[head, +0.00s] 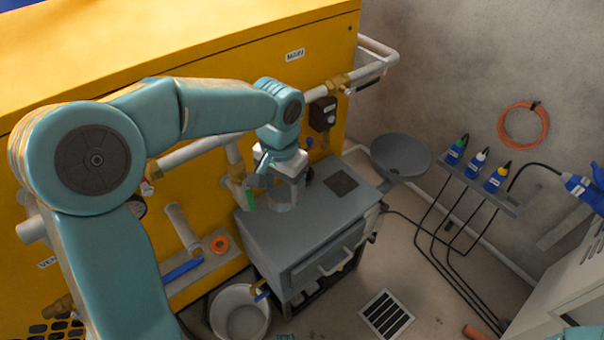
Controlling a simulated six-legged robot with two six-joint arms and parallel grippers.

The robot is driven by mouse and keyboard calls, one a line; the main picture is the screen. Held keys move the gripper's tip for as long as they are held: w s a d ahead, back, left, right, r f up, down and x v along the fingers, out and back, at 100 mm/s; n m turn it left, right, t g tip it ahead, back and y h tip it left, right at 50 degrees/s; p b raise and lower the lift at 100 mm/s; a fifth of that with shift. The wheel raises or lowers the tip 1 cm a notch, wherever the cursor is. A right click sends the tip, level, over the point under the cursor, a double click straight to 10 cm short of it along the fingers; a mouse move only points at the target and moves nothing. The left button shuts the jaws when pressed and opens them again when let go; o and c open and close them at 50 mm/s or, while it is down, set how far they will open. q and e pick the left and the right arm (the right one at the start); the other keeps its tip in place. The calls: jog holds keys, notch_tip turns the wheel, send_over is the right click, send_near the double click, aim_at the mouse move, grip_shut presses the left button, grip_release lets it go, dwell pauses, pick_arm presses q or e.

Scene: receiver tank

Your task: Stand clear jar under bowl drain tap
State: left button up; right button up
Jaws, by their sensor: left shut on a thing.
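My left gripper (279,172) reaches in over the grey cabinet (300,240) and is shut on a clear jar (284,195). The jar is see-through and looks upright; I cannot tell whether its base touches the cabinet top. A pale fitting with a green handle (249,198) is just left of the jar, at the yellow housing. It may be the bowl drain tap, but the gripper and jar crowd it and its outlet is not clear. I cannot tell whether the jar is under it. My right gripper is not in view.
White pipes run along the yellow housing (210,110). A dark grey basin (401,156) is right of the cabinet. A white bucket (222,309) stands on the floor at the cabinet's left. A floor grate (386,314) lies in front.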

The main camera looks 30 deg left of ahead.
pick_arm(q)
jog(key=w+d+r, duration=0.2)
jog(key=w+d, duration=0.3)
jog(key=d, duration=0.2)
notch_tip(320, 180, up, 7)
jog(key=s+p, duration=0.2)
jog(key=p, duration=1.4)
jog(key=shift+s+n, duration=0.2)
jog(key=shift+n, duration=0.2)
